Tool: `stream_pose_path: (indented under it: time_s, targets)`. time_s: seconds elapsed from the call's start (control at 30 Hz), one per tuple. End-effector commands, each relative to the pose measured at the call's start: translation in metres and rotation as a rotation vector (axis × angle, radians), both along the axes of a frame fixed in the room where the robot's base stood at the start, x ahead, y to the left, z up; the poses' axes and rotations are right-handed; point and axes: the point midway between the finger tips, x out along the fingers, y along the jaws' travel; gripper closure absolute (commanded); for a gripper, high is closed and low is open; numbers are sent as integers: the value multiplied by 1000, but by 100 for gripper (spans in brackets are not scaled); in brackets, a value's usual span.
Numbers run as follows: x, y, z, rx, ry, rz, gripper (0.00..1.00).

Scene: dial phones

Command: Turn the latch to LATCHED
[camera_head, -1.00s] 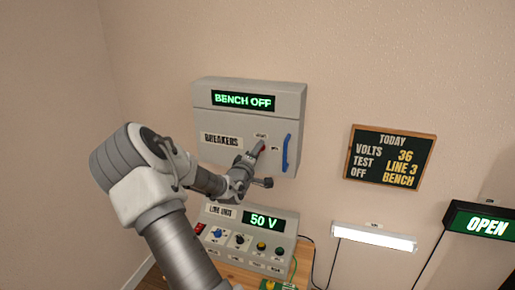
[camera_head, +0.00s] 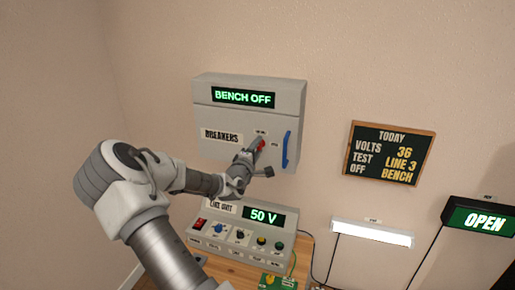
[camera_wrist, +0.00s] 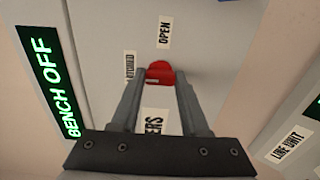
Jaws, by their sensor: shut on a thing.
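The latch is a small red knob (camera_wrist: 160,73) on the door of the grey breaker box (camera_head: 215,155); it also shows in the head view (camera_head: 261,145). My gripper (camera_wrist: 161,82) is shut on the red latch, with one finger on each side of it. In the wrist view an OPEN label (camera_wrist: 165,32) and a second label, partly hidden by a finger, probably LATCHED (camera_wrist: 129,65), lie beside the latch. The exact angle of the latch is hard to tell between the fingers.
A blue door handle (camera_head: 287,149) stands right of the latch. The box display (camera_head: 243,97) reads BENCH OFF. Below, a line unit (camera_head: 210,240) with a switch and several knobs shows 50 V. A chalkboard (camera_head: 390,153) and a lit lamp (camera_head: 372,234) are to the right.

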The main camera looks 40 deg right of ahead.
Motion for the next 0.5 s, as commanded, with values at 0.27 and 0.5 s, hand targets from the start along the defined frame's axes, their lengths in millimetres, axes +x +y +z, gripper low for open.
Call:
stream_pose_path:
  time_s: [0.27,0.5]
  targets:
    - [0,0,0,0,-1,-1,30]
    - [0,0,0,0,-1,-1,25]
